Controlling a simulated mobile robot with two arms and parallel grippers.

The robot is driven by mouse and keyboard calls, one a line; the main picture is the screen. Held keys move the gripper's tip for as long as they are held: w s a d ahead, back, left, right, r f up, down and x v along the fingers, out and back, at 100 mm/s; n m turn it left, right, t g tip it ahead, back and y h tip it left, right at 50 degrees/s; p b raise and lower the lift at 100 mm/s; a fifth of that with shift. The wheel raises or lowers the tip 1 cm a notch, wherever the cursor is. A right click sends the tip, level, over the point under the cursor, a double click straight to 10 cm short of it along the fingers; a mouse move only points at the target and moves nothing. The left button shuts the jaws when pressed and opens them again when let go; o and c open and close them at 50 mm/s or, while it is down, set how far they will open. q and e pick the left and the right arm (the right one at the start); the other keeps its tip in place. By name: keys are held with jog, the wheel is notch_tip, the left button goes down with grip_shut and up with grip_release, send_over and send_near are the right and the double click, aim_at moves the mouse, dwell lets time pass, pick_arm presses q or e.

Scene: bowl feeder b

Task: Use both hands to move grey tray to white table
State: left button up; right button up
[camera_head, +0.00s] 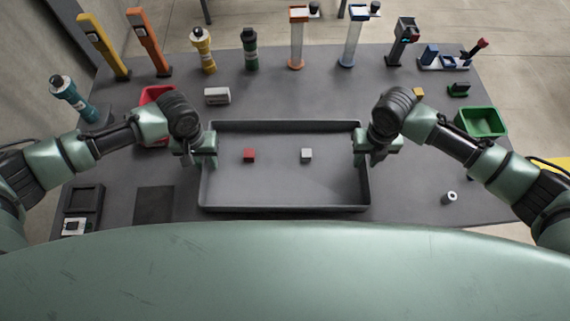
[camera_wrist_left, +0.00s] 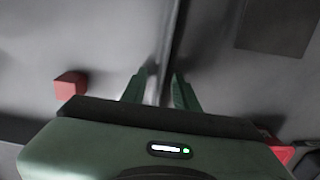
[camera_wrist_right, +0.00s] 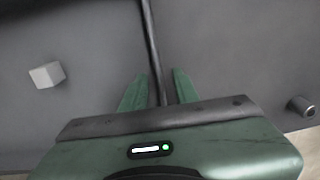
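The grey tray (camera_head: 280,188) lies on the dark grey table, with a red cube (camera_head: 249,155) and a light grey cube (camera_head: 307,155) inside it. My left gripper (camera_head: 204,160) is at the tray's left wall. In the left wrist view its fingers (camera_wrist_left: 160,90) are apart, one on each side of the wall. My right gripper (camera_head: 364,160) is at the right wall. In the right wrist view its fingers (camera_wrist_right: 159,88) also stand apart on either side of the wall, with gaps visible. No white table is recognisable in these views.
A red bin (camera_head: 157,95) stands behind my left arm and a green bin (camera_head: 482,122) at the right. Several bottles and tools line the table's back edge. A white box (camera_head: 217,96) lies behind the tray.

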pick_arm(q)
jog(key=shift+c, duration=0.3)
pick_arm(e)
jog(key=shift+c, duration=0.3)
pick_arm(q)
grip_shut()
pick_arm(e)
grip_shut()
jog(key=shift+r, duration=0.1)
dwell(0.3)
